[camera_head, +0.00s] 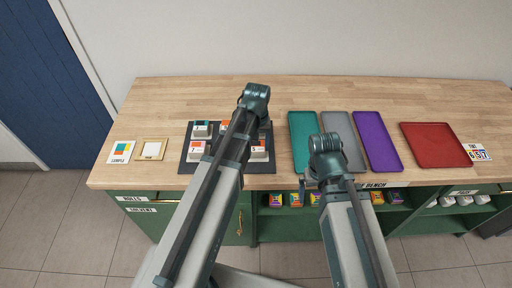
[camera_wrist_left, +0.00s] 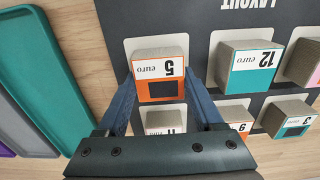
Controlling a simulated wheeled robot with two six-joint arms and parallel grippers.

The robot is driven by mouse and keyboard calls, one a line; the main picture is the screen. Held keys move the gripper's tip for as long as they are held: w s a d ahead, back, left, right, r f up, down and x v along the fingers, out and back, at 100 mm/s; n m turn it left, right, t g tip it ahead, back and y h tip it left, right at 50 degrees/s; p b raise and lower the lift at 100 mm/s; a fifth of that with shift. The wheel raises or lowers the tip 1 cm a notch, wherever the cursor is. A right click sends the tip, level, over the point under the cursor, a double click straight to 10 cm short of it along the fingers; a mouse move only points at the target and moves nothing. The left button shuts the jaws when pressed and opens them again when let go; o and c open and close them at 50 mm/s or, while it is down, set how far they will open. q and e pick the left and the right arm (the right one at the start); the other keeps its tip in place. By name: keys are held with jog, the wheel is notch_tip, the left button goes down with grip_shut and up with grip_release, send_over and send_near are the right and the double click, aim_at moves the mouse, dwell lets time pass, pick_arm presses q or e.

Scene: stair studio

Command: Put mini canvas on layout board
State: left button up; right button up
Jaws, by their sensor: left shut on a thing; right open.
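The mini canvas is an orange-fronted block marked 5 euro (camera_wrist_left: 160,75), over a pale slot of the dark layout board (camera_wrist_left: 225,8). My left gripper (camera_wrist_left: 160,88) has a finger on each side of it and is shut on it. I cannot tell whether the block bears on the board. In the head view the block (camera_head: 258,153) shows at the board's (camera_head: 232,166) near right corner, and my left arm hides the jaws. Other blocks stand on the board, among them a teal 12 (camera_wrist_left: 252,68). My right gripper (camera_head: 308,186) is mostly hidden behind its arm, open, near the bench's front edge.
Right of the board lie a teal tray (camera_head: 301,130), a grey tray (camera_head: 340,124), a purple tray (camera_head: 376,140) and a red tray (camera_head: 438,147). A sample card (camera_head: 121,151) and a small frame (camera_head: 152,149) lie at left. The bench's back strip is clear.

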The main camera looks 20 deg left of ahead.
aim_at(257, 145)
pick_arm(q)
jog(key=shift+d, duration=0.1)
jog(key=shift+f, duration=0.15)
jog(key=o, duration=1.5)
jog(key=shift+r, duration=0.2)
notch_tip(257, 145, up, 12)
jog(key=p, duration=1.2)
jog(key=shift+r, duration=0.1)
jog(key=shift+f, duration=0.25)
notch_tip(257, 145, down, 12)
jog(key=b, duration=1.2)
